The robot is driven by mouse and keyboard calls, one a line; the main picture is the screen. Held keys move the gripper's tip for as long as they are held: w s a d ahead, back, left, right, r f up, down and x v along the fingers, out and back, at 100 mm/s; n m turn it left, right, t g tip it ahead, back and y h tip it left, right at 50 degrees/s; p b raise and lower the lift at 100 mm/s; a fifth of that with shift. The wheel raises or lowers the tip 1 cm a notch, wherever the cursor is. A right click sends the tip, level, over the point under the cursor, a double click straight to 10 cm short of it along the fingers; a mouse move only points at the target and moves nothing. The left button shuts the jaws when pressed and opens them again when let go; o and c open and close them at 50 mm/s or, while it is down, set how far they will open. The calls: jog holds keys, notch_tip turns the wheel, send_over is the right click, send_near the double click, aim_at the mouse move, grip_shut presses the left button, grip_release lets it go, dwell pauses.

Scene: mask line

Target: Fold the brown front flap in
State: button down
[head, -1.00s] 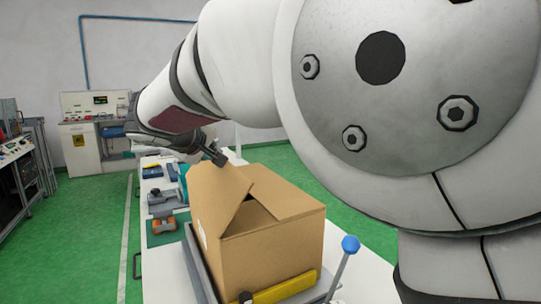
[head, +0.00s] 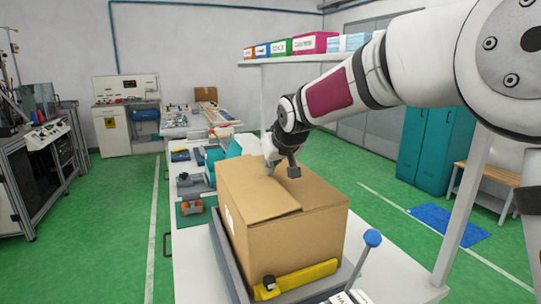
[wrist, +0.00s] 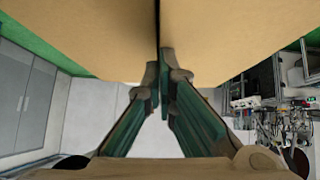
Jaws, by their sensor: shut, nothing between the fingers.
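The brown cardboard box (head: 285,245) stands in the head view with its top almost covered by flaps. A left flap (head: 250,192) lies over the top, its edge slightly raised above the flap on the right (head: 318,190). No flap stands upright at the near side, and I cannot tell which one is the front flap. My gripper (head: 271,166) is shut and empty at the far part of the box top. In the wrist view its fingertips (wrist: 162,90) meet by a narrow dark gap between two brown panels; contact is unclear.
The box sits in a grey tray (head: 222,255) with a yellow bar (head: 300,279) at its near side. A blue-knobbed lever (head: 372,238) stands at the near right. Tools crowd the bench left of and behind the box. A shelf with coloured boxes (head: 315,43) is above.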

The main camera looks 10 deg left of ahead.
jog(key=shift+w+d+f+y, duration=0.15)
jog(key=shift+f+y, duration=0.15)
jog(key=shift+f, duration=0.25)
jog(key=shift+r, duration=0.1)
jog(key=shift+r+p, duration=0.9)
jog(key=shift+r, duration=0.3)
jog(key=w+a+r+p+v, duration=0.1)
jog(key=r+p+v, duration=0.1)
jog(key=v, duration=1)
jog(key=s+d+m+h, duration=0.2)
jog(key=s+d, duration=0.7)
jog(key=d, duration=0.1)
jog(key=s+d+f+m+g+h+p, duration=0.1)
jog(key=s+d, duration=0.4)
jog(key=s, duration=0.5)
jog(key=s+d+f+m+g+h+p, duration=0.1)
jog(key=s+d+f, duration=0.3)
jog(key=s, duration=0.5)
jog(key=s+d+f+m+g+p, duration=0.1)
jog(key=s+d+f+m, duration=0.1)
jog(key=s+d, duration=0.6)
jog(key=s+f, duration=0.1)
jog(key=s, duration=0.1)
jog(key=shift+s+f+m+g+h, duration=0.15)
jog(key=shift+s+m+g+h, duration=0.15)
jog(key=shift+s+g+h, duration=0.1)
